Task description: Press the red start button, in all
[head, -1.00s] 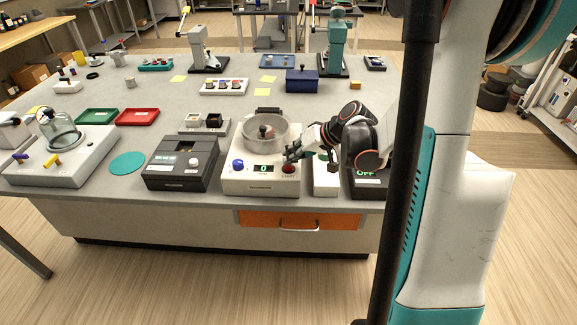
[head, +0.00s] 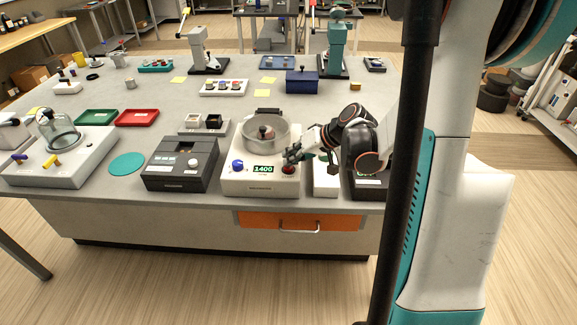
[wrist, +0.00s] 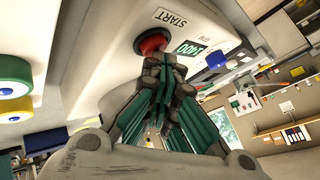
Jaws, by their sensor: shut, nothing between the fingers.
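The red start button (head: 288,169) is on the front right of a white machine (head: 262,187) with a round clear-walled bowl (head: 265,131) on top. The machine's display (head: 263,169) reads 1400 in green. In the wrist view the red button (wrist: 152,42) sits beside the START label (wrist: 171,19), with the display (wrist: 194,47) near it. My gripper (head: 292,155) is shut and empty, just above the button in the head view. In the wrist view my fingertips (wrist: 165,66) are close to the button and overlap its edge; I cannot tell whether they touch it.
A blue knob (head: 238,165) is left of the display. A dark grey device (head: 181,163) stands to the left, and a narrow white device (head: 325,180) lies under my arm on the right. An orange drawer (head: 300,221) is below the bench edge.

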